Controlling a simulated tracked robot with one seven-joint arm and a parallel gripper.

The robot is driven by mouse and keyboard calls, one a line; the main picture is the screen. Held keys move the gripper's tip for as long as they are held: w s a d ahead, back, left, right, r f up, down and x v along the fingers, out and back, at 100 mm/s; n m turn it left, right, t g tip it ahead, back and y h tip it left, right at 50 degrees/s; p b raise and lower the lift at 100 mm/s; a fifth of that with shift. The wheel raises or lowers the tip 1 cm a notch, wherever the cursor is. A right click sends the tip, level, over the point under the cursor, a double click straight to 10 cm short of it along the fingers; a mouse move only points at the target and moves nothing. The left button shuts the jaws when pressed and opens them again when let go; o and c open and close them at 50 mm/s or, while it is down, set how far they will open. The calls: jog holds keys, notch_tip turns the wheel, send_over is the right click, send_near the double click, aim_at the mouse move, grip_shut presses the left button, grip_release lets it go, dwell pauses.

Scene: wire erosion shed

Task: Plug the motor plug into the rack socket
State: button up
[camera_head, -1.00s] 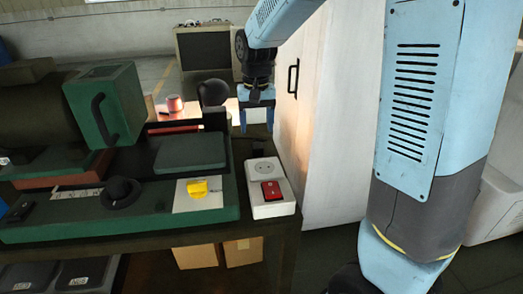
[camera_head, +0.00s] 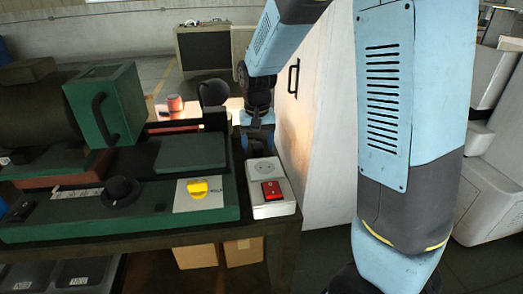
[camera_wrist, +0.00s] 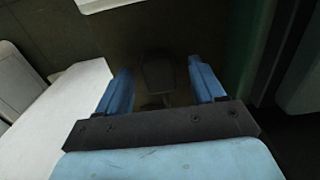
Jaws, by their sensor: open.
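The rack socket (camera_head: 263,168) is a round, pale outlet on top of a white box with a red switch, at the right end of the bench. My gripper (camera_head: 258,148) is just behind that box, low and pointing down. In the wrist view my gripper (camera_wrist: 158,68) has its two blue fingers apart. A dark piece, apparently the motor plug (camera_wrist: 158,76), shows between the fingers, with dark gaps on both sides. It is very dim, and I cannot tell its height against the fingertips. In the head view it is hidden behind my gripper.
A green machine with a yellow knob (camera_head: 197,187) and a black knob (camera_head: 121,191) fills the bench left of the socket box. A tall white cabinet (camera_head: 318,130) stands close on the right. A red mug (camera_head: 175,104) is farther back.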

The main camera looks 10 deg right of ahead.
jog(key=shift+f, duration=0.35)
jog(key=c, duration=1)
jog(key=shift+r, duration=0.1)
